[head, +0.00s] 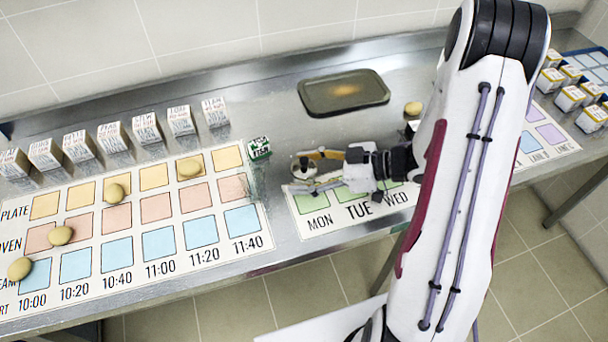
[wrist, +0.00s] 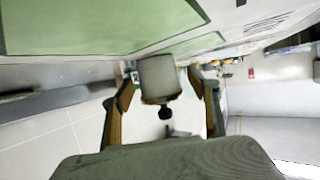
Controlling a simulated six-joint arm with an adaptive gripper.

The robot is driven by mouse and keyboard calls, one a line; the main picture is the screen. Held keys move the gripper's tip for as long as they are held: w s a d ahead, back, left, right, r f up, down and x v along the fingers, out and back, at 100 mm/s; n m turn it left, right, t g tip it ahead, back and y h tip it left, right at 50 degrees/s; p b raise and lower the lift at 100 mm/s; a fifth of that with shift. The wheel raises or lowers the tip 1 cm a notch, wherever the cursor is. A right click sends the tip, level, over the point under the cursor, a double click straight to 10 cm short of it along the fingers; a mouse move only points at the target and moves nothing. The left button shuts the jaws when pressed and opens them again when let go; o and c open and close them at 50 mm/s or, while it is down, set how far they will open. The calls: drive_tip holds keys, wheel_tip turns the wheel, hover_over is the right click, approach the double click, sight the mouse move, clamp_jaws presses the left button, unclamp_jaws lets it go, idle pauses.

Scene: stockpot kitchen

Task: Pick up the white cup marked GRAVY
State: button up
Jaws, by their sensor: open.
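A small whitish cup (head: 302,167) stands on the counter near the left end of the green day mat in the head view. My gripper (head: 312,170) is low beside it, reaching in from the right with its fingers spread. In the wrist view the cup (wrist: 158,76) shows as a plain pale-grey cylinder between the two open fingers, with visible gaps at its sides. No GRAVY lettering can be read in either view.
A green-lidded carton (head: 259,148) stands just left of the cup. A row of white cartons (head: 146,128) lines the back of the schedule mat (head: 100,272). A dark tray (head: 343,92) lies behind. Several tan round pieces sit on the mats. The counter's front edge is close.

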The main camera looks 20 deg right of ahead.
idle(0.5)
drive_tip(key=c, duration=1.3)
drive_tip(key=shift+r, duration=0.1)
drive_tip(key=shift+r, duration=4.9)
